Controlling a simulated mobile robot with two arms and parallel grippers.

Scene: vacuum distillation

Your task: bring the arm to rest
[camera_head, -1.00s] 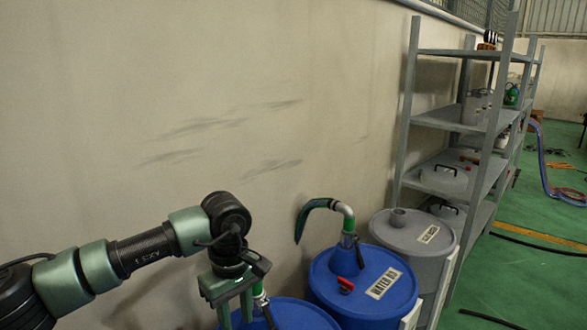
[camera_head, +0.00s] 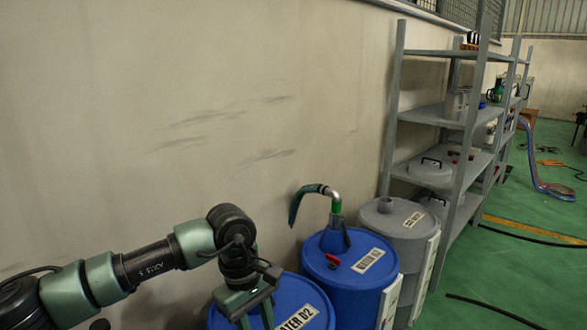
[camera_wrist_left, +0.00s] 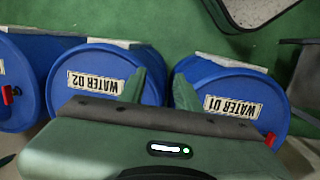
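My left arm reaches in from the left in the head view, bent down at the wrist. My left gripper (camera_head: 256,318) points down over the blue WATER 02 drum (camera_head: 312,294). In the left wrist view its two green fingers (camera_wrist_left: 160,90) are spread apart, with nothing between them. That view shows the WATER 02 drum (camera_wrist_left: 62,98) on the left and the blue WATER 01 drum (camera_wrist_left: 268,82) on the right, with the fingers over the gap between them. My right gripper is not in view.
Another blue drum (camera_head: 345,285) with a red handle and a curved spout stands beside WATER 02. A grey drum (camera_head: 405,245) and grey metal shelves (camera_head: 432,112) stand beyond. A wall runs behind. The green floor at right is open, with dark hoses (camera_head: 490,310) lying on it.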

